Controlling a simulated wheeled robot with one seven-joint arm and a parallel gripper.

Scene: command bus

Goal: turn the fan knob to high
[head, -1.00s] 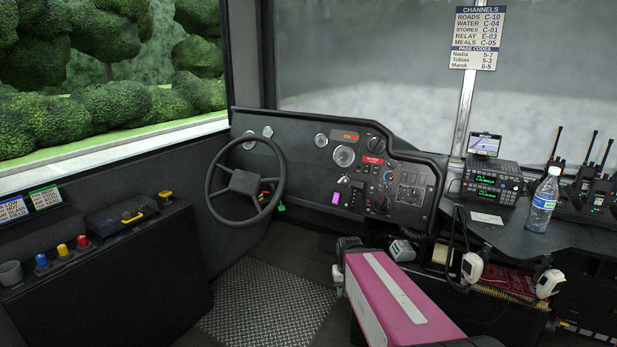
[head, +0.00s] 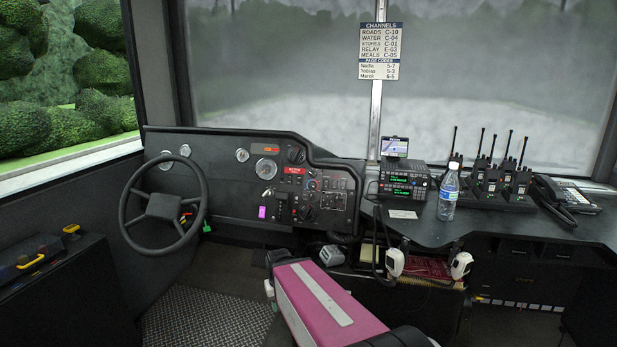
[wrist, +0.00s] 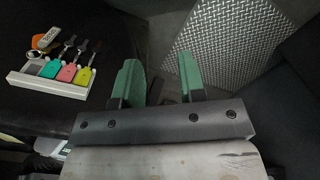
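The dashboard (head: 225,190) stands ahead in the head view. Two larger black round knobs show on it, an upper knob (head: 296,155) and a lower knob (head: 307,214) beside small switches. Their markings are too small to read, so I cannot tell which is the fan knob or where it points. My gripper (wrist: 159,78) shows in the wrist view with two green fingers apart and nothing between them. It hangs over the floor area, away from the dashboard. In the head view my pink arm is low in the centre and the fingers are not clear.
The steering wheel (head: 163,204) is left of the knobs. On the right desk are a radio unit (head: 403,180), a water bottle (head: 448,192), several handheld radios and a telephone (head: 566,195). The wrist view shows a white tray (wrist: 47,83) with coloured key tags. Tread plate (wrist: 225,50) covers the floor.

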